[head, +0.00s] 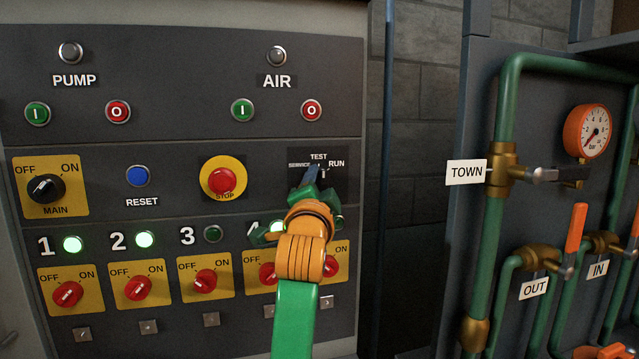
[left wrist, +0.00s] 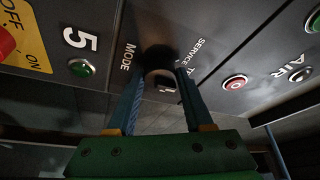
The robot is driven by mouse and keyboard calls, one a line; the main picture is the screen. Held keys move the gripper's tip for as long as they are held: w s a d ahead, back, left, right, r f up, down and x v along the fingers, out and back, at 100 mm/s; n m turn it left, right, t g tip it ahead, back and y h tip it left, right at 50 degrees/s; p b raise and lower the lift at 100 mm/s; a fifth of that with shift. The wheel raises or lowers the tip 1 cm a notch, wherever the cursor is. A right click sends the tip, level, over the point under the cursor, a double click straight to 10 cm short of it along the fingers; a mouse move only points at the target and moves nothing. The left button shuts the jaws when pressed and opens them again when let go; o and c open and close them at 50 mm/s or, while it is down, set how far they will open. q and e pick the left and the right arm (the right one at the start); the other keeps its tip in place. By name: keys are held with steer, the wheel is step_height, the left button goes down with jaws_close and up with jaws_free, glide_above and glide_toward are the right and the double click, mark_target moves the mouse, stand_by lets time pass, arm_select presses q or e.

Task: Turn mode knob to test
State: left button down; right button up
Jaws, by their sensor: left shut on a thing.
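The mode knob (left wrist: 158,60) is a dark round knob on the grey control panel, with MODE, SERVICE and part of TEST printed around it in the left wrist view. My left gripper (left wrist: 158,88) has its two blue fingers on either side of the knob, shut on it. In the head view my left gripper (head: 316,178) reaches up to the black mode plate (head: 338,158), which reads SERVICE, TEST and RUN. There the fingers hide most of the knob. I cannot tell which label the knob points to. My right gripper is not in view.
Just left of the mode plate is a red STOP button (head: 222,180) on a yellow ring. Red rotary switches (head: 138,288) line the row below, partly hidden by my arm. Green pipes with a TOWN valve (head: 503,171) and a gauge (head: 586,131) stand at the right.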

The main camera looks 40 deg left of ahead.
arm_select(q)
steer(key=shift+c, duration=1.9)
jaws_free()
steer(key=shift+o, duration=0.4)
steer(key=shift+a, duration=0.15)
steer(key=b+v, duration=0.2)
steer(key=v, duration=0.5)
steer(key=shift+b, duration=0.4)
